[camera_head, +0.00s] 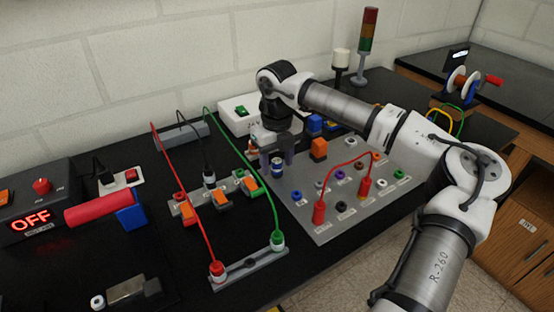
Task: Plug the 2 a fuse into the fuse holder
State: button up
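My gripper (277,160) points down over the back left corner of the grey socket panel (318,230). Its two dark fingers stand on either side of a small blue-and-white cylinder (277,169), which may be the fuse. I cannot tell whether the fingers touch it or whether it sits on the panel. No 2 A marking can be read. I cannot tell for sure which part is the fuse holder. An orange block (319,149) stands on the panel right of my gripper, with a blue part (314,124) behind it, partly hidden by my arm.
A red lead (341,167) arches over the panel. Left of it, red (174,190) and green (234,149) leads run to a grey bar (251,268). Orange-topped blocks (221,197) stand between. A box reading OFF (30,218) is far left. A signal tower (367,40) stands behind.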

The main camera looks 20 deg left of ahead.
notch_tip(320, 180, up, 14)
jog(key=b, duration=0.2)
dwell(0.4)
jog(key=shift+f, duration=0.1)
